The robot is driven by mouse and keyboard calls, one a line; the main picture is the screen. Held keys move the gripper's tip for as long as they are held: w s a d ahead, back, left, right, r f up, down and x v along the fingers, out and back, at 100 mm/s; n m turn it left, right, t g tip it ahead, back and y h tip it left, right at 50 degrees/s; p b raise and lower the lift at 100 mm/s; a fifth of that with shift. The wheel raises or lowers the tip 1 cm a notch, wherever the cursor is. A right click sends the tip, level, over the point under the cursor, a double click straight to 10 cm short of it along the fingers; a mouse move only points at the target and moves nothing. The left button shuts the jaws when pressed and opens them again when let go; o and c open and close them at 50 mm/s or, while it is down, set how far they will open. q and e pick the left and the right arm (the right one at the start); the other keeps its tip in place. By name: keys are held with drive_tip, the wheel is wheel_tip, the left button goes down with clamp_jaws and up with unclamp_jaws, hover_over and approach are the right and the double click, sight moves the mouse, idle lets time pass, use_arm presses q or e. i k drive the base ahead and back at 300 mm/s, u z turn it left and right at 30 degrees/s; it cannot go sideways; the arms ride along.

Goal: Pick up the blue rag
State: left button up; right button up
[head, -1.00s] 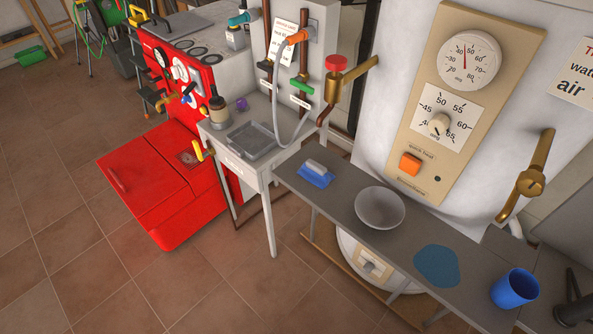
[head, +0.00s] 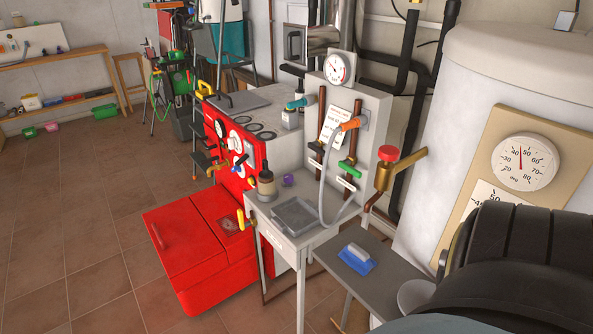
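The flat, dark blue rag-like patch that lay on the grey bench in the earlier view is not recognisable now. A large black part of my own arm covers the right end of the bench. A blue flat item (head: 356,259) with a light grey block on top lies at the left end of the grey bench (head: 384,283). I cannot tell whether it is cloth or a brush. Neither gripper shows in the head view.
A grey-white bowl (head: 414,295) is partly hidden behind my arm. A small table (head: 283,239) with a grey tray (head: 305,214) stands left of the bench. A red boiler unit (head: 188,247) sits farther left. The white tank (head: 440,140) stands behind the bench. The tiled floor at left is clear.

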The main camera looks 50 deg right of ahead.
sight(357, 258)
drive_tip(key=u, duration=0.15)
drive_tip(key=i, duration=1.25)
drive_tip(key=z, duration=3)
